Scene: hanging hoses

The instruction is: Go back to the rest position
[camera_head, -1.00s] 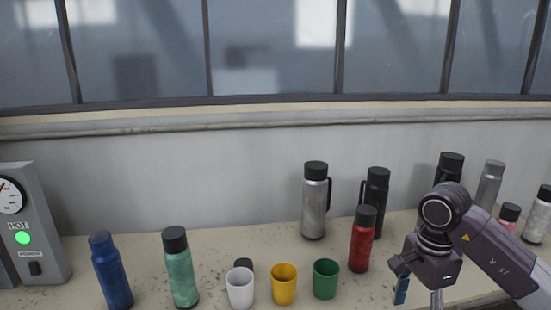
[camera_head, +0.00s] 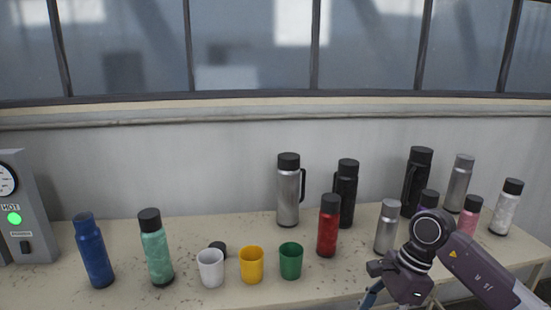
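My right arm comes in from the lower right, and its gripper (camera_head: 366,300) points down at the table's front edge. Only part of its fingers shows at the bottom of the picture, so I cannot tell whether it is open or what is between them. My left gripper is out of view. The table (camera_head: 330,272) carries several bottles and cups.
A blue bottle (camera_head: 93,252), green bottle (camera_head: 157,250), white cup (camera_head: 210,268), yellow cup (camera_head: 251,265), green cup (camera_head: 290,262) and red bottle (camera_head: 328,228) stand left of my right arm. A silver bottle (camera_head: 386,230) is close beside it. The panel (camera_head: 28,220) has a green light.

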